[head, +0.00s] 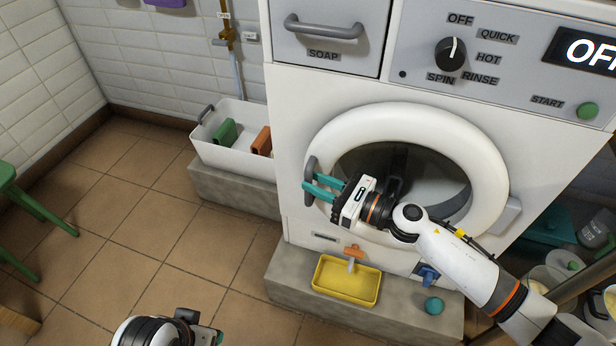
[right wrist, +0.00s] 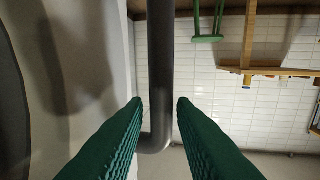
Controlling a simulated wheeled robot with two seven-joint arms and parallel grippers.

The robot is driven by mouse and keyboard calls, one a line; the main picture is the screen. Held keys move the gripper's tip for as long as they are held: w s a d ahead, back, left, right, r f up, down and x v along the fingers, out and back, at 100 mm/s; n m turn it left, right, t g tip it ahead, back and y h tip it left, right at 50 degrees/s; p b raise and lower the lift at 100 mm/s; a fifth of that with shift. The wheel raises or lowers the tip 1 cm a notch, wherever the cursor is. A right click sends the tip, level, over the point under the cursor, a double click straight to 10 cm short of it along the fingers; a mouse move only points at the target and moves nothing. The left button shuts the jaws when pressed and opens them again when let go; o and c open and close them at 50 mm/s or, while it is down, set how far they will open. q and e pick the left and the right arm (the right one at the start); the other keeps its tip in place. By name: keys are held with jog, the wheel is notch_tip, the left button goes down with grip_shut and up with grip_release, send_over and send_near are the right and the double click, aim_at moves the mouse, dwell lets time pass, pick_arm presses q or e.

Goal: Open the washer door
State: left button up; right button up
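The washer door (head: 484,158) is a thick white ring around dark glass on the machine's front, and it looks shut. Its dark grey bar handle (head: 310,172) is on the door's left side. My right gripper (head: 320,189) reaches across the door, with its teal fingers at the handle. In the right wrist view, the handle (right wrist: 160,60) runs upright between the two open green fingertips (right wrist: 161,102), with a small gap showing on each side. My left gripper (head: 205,338) is at the bottom edge, partly cut off, and its fingers cannot be made out.
A soap drawer (head: 325,54) and control panel (head: 420,62) are above the door. A yellow tray (head: 345,281) and teal ball (head: 434,305) are on the ledge below. A white bin (head: 235,157) stands left of the washer. Tiled floor at left is mostly clear, with a green stool (head: 40,208).

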jog(key=shift+x, duration=1.25)
grip_shut()
jog(key=shift+s+f, duration=0.1)
